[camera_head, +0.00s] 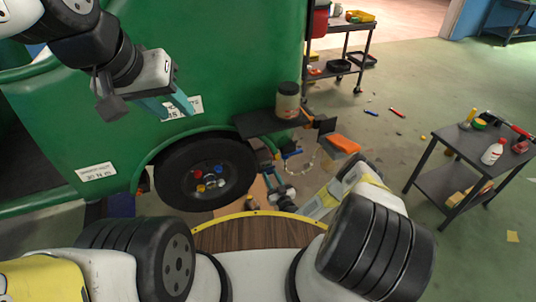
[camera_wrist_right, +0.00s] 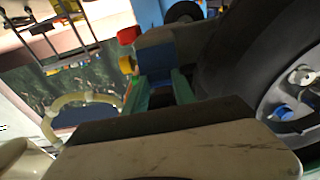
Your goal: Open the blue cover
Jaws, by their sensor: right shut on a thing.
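My left gripper (camera_head: 180,112) is at the upper left, in front of the green rickshaw body. Its teal fingers are apart and hold nothing. My right gripper (camera_wrist_right: 160,92) is low beside the rickshaw wheel. In the right wrist view its teal fingers are shut on a blue part, which I take for the blue cover (camera_wrist_right: 158,78). That part belongs to a dark unit with a red cap (camera_wrist_right: 127,35) and a yellow cap (camera_wrist_right: 126,65). In the head view the unit (camera_head: 266,156) sits just right of the wheel, small and partly hidden.
The rickshaw wheel (camera_head: 205,172) stands close left of my right gripper. A dark shelf (camera_head: 258,124) with a brown jar (camera_head: 287,100) juts out above it. A pale hose (camera_wrist_right: 75,98) curves at the left of the right wrist view. A dark cart (camera_head: 465,145) stands at the right.

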